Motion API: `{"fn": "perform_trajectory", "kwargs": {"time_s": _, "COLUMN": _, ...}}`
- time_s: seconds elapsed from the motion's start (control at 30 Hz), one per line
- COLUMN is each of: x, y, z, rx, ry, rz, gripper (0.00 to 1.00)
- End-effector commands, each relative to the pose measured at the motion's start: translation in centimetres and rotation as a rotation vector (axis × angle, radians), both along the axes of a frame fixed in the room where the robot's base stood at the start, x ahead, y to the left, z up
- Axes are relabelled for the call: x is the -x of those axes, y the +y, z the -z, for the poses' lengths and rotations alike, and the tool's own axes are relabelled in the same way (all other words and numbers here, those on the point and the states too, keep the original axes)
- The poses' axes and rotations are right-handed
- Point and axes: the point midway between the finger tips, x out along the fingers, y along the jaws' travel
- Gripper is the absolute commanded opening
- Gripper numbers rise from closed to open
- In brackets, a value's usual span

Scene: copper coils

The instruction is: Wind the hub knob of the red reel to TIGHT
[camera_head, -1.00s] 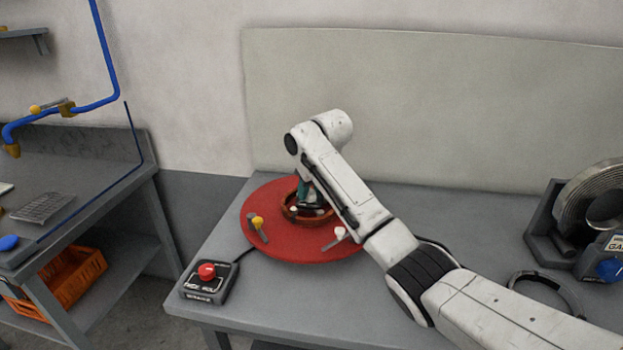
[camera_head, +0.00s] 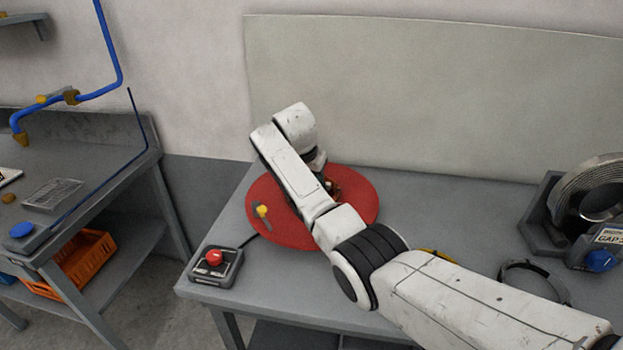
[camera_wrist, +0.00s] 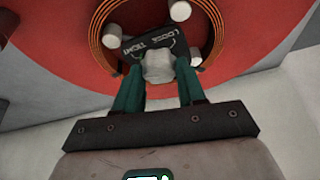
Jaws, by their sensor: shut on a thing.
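The red reel (camera_head: 285,232) lies flat on the grey bench, with my arm across its middle hiding most of the hub. In the wrist view its red face (camera_wrist: 50,55) surrounds a copper coil ring (camera_wrist: 103,35). Inside the ring is a dark plate (camera_wrist: 132,40) lettered LOOSE and TIGHT, upside down in this view. My gripper (camera_wrist: 158,82) has its teal fingers shut on the pale grey hub knob (camera_wrist: 159,64), beside the lettering. Which word the knob points to cannot be told.
A control box with a red button (camera_head: 214,258) stands at the bench's front left corner. A yellow-topped peg (camera_head: 263,211) is on the reel. White pegs (camera_wrist: 180,11) stand near the coil. A grey clamp ring (camera_head: 537,279) and a coil stand (camera_head: 600,235) are at right.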

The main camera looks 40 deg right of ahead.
Motion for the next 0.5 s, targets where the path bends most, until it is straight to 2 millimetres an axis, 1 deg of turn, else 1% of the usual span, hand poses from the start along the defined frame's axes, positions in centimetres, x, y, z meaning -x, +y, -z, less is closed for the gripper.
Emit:
{"fn": "perform_trajectory", "kwargs": {"time_s": 0.2, "x": -0.23, "y": 0.1, "z": 0.1, "rx": 0.001, "ry": -0.002, "rz": 0.147, "gripper": 0.09}}
{"fn": "perform_trajectory", "kwargs": {"time_s": 0.5, "x": -0.29, "y": 0.05, "z": -0.05, "rx": 0.0, "ry": -0.003, "rz": 0.264, "gripper": 0.09}}
